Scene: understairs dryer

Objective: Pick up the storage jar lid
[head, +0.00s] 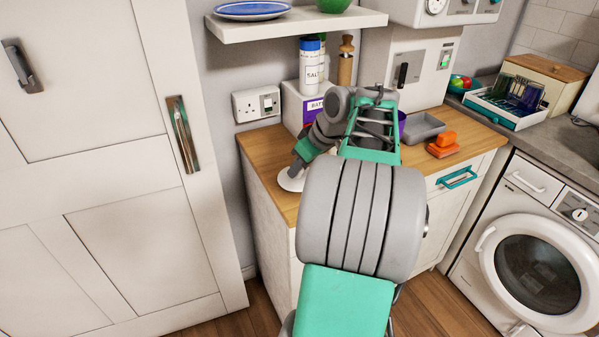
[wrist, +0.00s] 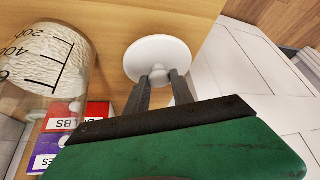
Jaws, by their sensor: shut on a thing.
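The storage jar lid is a white round disc with a small knob; it shows in the wrist view (wrist: 158,57) and partly in the head view (head: 288,183). My gripper (head: 294,172) points down at it over the left part of the wooden counter. In the wrist view my gripper's two dark fingers (wrist: 162,82) are shut on the lid's knob, one on each side. I cannot tell whether the lid touches the counter or hangs just above it. A clear jar with black measuring marks (wrist: 75,72) and pale contents stands to the left in the wrist view.
Red and purple labelled boxes (wrist: 90,115) stand near the jar. A salt container (head: 310,68) and a wooden mill (head: 346,62) are behind my arm, under a shelf (head: 290,27). A grey tray (head: 424,127) and an orange item (head: 443,146) lie to the right.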

